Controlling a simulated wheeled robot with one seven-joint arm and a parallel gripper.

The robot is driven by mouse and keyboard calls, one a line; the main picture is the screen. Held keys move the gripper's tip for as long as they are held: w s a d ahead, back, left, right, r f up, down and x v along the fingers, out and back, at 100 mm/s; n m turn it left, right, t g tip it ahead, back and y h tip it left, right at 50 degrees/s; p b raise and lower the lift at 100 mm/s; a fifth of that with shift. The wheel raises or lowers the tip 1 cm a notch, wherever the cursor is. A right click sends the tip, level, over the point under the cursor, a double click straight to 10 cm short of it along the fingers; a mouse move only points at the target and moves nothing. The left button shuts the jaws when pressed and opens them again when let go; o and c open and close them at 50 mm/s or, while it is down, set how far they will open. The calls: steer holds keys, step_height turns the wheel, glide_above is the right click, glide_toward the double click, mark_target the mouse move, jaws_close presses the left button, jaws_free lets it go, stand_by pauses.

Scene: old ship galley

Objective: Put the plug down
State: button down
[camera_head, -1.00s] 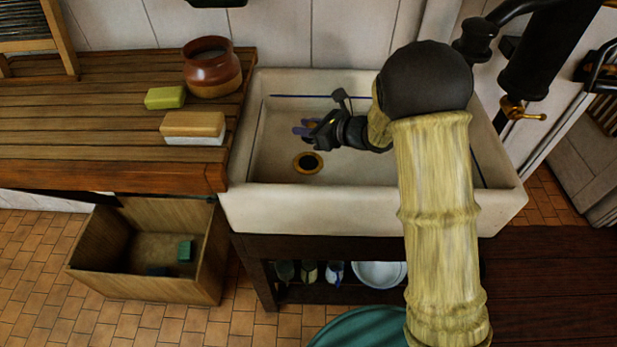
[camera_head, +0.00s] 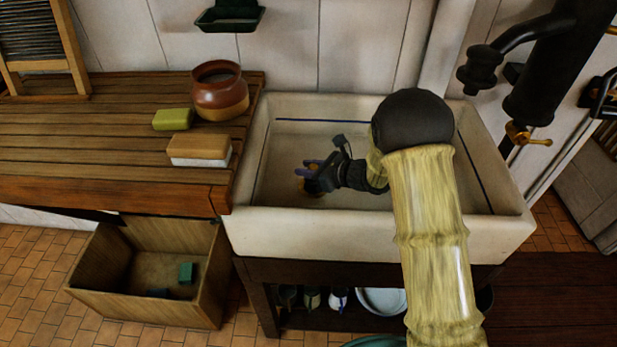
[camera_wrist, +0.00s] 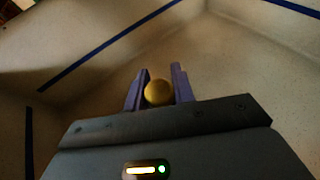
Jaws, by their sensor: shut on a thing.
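My gripper (camera_head: 313,172) is low inside the white sink (camera_head: 375,235), pointing left, with its purple fingers over the drain area. In the wrist view the two purple fingers (camera_wrist: 158,80) are shut on the plug (camera_wrist: 158,93), which shows as a round yellow, brass-like knob between them. The plug's lower part is hidden by my gripper. A bit of the brass drain ring (camera_head: 301,184) shows beside the fingers; the rest of it is covered. I cannot tell whether the plug touches the drain or the sink floor.
The sink walls stand around my gripper, and a dark blue line (camera_wrist: 105,48) runs along them. On the wooden counter (camera_head: 90,150) at left are a brown pot (camera_head: 220,95), a green soap (camera_head: 172,119) and a brush-like block (camera_head: 199,147). A black pump (camera_head: 540,80) stands at right.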

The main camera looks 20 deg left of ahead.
steer(key=shift+f, duration=1.85)
steer(key=c, duration=1.2)
jaws_free()
steer(key=shift+o, duration=0.2)
steer(key=b+v, duration=0.1)
steer(key=v, duration=0.6)
steer(key=shift+s+d, duration=0.15)
steer(key=shift+d, duration=0.1)
steer(key=shift+r, duration=0.1)
step_height(320, 180, up, 22)
steer(key=p, duration=2.2)
